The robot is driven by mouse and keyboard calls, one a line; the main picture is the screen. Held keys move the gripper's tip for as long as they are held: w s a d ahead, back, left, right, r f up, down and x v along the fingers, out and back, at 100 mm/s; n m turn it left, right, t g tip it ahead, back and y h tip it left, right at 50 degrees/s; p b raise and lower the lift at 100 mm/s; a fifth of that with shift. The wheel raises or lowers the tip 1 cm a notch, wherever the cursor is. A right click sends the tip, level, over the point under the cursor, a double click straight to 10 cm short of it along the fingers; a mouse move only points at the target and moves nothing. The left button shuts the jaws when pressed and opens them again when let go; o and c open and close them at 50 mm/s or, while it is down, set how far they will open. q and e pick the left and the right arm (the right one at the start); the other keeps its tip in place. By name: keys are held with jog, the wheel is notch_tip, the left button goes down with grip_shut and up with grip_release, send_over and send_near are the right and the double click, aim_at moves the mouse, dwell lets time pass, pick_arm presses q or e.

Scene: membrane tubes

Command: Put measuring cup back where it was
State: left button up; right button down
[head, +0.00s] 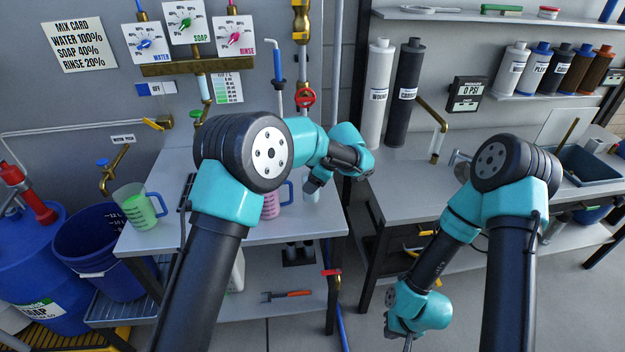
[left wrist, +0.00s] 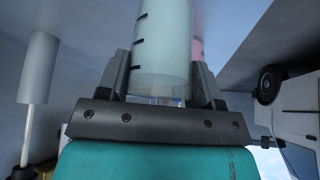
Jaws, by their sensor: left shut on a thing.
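My left gripper (head: 314,190) is at the right part of the left bench, mostly hidden by its own wrist in the head view. In the left wrist view its fingers (left wrist: 162,88) are shut on a pale, see-through cylinder with black marks, which looks like the measuring cup (left wrist: 163,45). Only a small pale part of the cup (head: 312,196) shows below the gripper in the head view. I cannot tell whether it touches the bench. My right gripper (head: 408,343) points down at the bottom edge, mostly cut off, its jaws unclear.
A jug of green liquid with a blue handle (head: 138,206) stands on the left bench (head: 240,234). A jug of pink liquid (head: 271,206) is close left of my left gripper, partly hidden by my arm. Brass pipes and a red valve (head: 305,98) are behind.

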pick_arm(q)
jog(key=shift+f, duration=1.3)
jog(key=shift+f, duration=0.1)
jog(key=o, duration=1.1)
jog(key=v, duration=1.2)
